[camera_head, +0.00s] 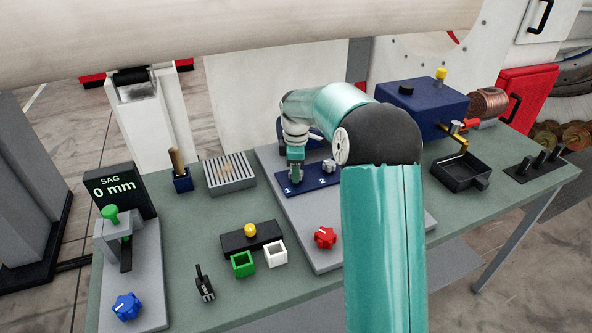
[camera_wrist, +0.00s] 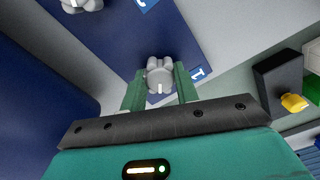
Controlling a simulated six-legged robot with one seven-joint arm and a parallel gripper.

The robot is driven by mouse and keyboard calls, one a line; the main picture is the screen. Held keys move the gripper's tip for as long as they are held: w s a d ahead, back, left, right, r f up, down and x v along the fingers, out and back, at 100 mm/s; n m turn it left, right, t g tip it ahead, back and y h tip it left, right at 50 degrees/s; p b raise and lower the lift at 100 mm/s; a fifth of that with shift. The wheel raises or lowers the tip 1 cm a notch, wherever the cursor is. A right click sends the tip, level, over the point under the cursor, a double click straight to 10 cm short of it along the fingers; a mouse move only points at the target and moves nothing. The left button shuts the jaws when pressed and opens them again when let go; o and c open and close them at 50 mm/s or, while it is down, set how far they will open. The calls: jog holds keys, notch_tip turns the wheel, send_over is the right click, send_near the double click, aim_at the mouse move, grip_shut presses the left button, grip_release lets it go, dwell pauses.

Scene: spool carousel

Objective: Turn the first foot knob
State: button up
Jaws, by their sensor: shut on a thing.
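The first foot knob (camera_wrist: 160,72) is a light grey lobed knob with a white mark, on a blue panel (camera_wrist: 185,32) beside the label 1. My gripper (camera_wrist: 159,82) is shut on it, with one green finger on either side. In the head view my gripper (camera_head: 295,174) points down at the panel (camera_head: 316,180) above the label 1, and hides most of this knob. A second grey knob (camera_head: 329,166) sits to the right, near the label 2. It also shows at the top left of the wrist view (camera_wrist: 82,4).
A red knob (camera_head: 325,237) stands on the grey plate (camera_head: 300,232) in front of the panel. A slatted grey box (camera_head: 231,173) is to the left. A dark block with a yellow button (camera_head: 251,231) and green and white bins stand nearer. A blue box (camera_head: 422,106) is at the back right.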

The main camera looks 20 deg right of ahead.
jog(key=shift+n, duration=0.4)
jog(key=o, duration=1)
notch_tip(320, 180, up, 14)
jog(key=shift+f, duration=0.1)
dwell(0.3)
